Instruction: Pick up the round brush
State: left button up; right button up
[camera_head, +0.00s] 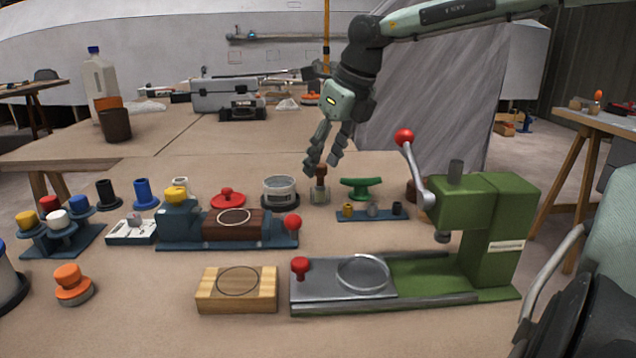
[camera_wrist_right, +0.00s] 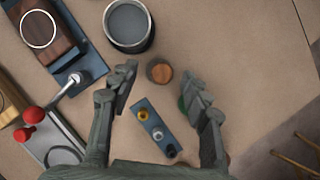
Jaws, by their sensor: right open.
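The round brush (camera_head: 320,190) stands upright on the table, with a brown handle on top and pale bristles below. In the right wrist view, its round brown top (camera_wrist_right: 160,72) shows just ahead of the gap between the fingertips. My right gripper (camera_head: 322,165) points down above the brush, fingers apart and empty. Its open fingers also show in the right wrist view (camera_wrist_right: 158,80). I cannot tell the exact height of the fingertips over the handle. My left gripper is not in view.
A grey pot (camera_head: 280,190) stands left of the brush, and a green-handled tool (camera_head: 361,187) stands to its right. A blue strip (camera_head: 352,216) with small pegs lies in front. A green press (camera_head: 498,235) stands at the right, and a wooden block (camera_head: 208,304) lies nearer.

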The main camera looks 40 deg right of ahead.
jog(key=shift+x, duration=1.45)
jog(key=shift+c, duration=0.6)
grip_shut()
jog(key=shift+r, duration=0.2)
jog(key=shift+d+r, duration=0.1)
jog(key=shift+r, duration=0.2)
notch_tip(320, 180, up, 4)
jog(key=shift+w+f, duration=0.1)
jog(key=shift+f, duration=0.1)
jog(key=w+a+r, duration=0.2)
jog(key=a+r, duration=0.4)
jog(key=a, duration=0.5)
jog(key=shift+a+r, duration=0.25)
